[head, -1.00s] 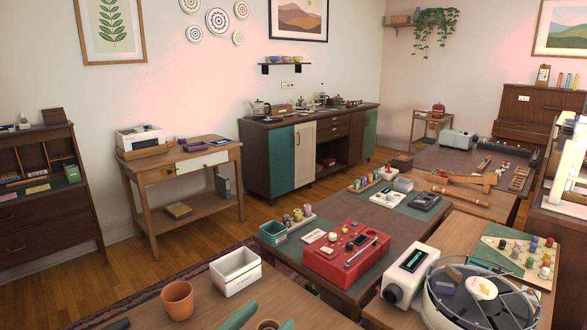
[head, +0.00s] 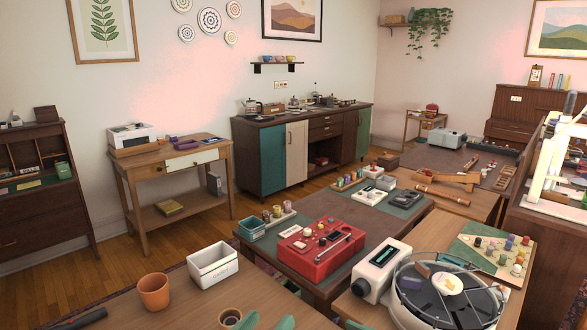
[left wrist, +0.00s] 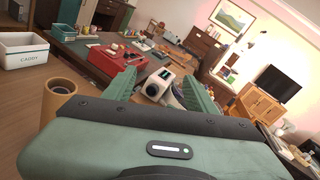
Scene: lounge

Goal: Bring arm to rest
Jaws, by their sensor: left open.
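My left gripper (head: 265,323) shows only by its green fingertips at the bottom edge of the head view, over the near wooden table (head: 190,305). In the left wrist view its two green fingers (left wrist: 160,88) stand well apart with nothing held between them. A white device on another table shows beyond the gap. A small tan cup (head: 231,316) stands just left of the fingers in the head view; it also shows left of them in the left wrist view (left wrist: 62,88).
On the near table stand a terracotta pot (head: 154,292) and a white caddy (head: 212,265); a dark bar (head: 82,320) lies at its left. Beyond are a red case (head: 320,243), a white device (head: 381,270) and a round grey tray (head: 447,318). Bare wood lies around the pot.

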